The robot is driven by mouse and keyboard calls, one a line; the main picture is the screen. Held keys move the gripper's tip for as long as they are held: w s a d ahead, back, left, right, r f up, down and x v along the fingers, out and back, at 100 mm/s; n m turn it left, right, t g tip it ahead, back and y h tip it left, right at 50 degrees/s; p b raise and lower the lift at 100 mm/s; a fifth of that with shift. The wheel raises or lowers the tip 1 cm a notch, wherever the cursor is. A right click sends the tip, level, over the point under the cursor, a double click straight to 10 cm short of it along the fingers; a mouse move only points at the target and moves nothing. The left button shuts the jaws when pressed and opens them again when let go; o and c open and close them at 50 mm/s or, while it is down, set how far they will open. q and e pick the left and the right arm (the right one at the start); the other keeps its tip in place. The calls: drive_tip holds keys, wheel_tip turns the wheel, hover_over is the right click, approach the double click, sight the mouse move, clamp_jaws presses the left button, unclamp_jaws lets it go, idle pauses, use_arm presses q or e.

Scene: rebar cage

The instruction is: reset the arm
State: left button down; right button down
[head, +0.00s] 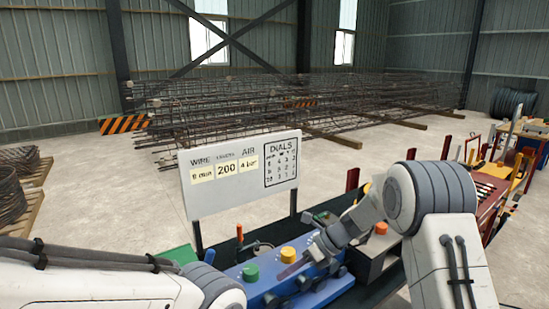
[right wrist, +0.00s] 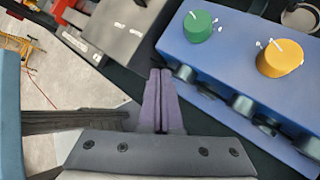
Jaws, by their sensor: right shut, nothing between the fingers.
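My right gripper (head: 287,272) reaches in from the right in the head view, above the blue box (head: 262,294). Its purple fingers (right wrist: 160,75) are pressed together in the right wrist view, with nothing between them. The blue box also shows in the right wrist view (right wrist: 235,75), with a green knob (right wrist: 199,25) and a yellow knob (right wrist: 280,58) on top. In the head view the green knob (head: 251,273) and the yellow knob (head: 288,254) are beside the right gripper. My left arm enters at the lower left; its gripper is out of sight.
A white sign (head: 240,180) stands behind the blue box, reading wire 8 mm, 200 and air 4 bar, with a dials table. An orange knob (head: 381,228) sits on a grey box to the right. Rebar cages (head: 290,105) lie on the floor behind, with open floor between.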

drive_tip(key=s+d+n+t+h, duration=0.1)
drive_tip(key=s+d+n+h, duration=0.4)
drive_tip(key=s+d+n, duration=0.5)
drive_tip(key=s+d+n+t+h, duration=0.1)
drive_tip(key=s+d+n+h, duration=0.35)
drive_tip(key=s+n, duration=0.65)
drive_tip(key=s+a+f+n+g+y+b, duration=0.1)
drive_tip(key=s+a+f+n+g+b, duration=0.1)
drive_tip(key=s+a+n+b, duration=0.8)
drive_tip(key=s+a+f+n, duration=0.1)
drive_tip(key=a, duration=0.2)
drive_tip(key=shift+s+f, duration=0.15)
drive_tip(key=shift+f, duration=0.25)
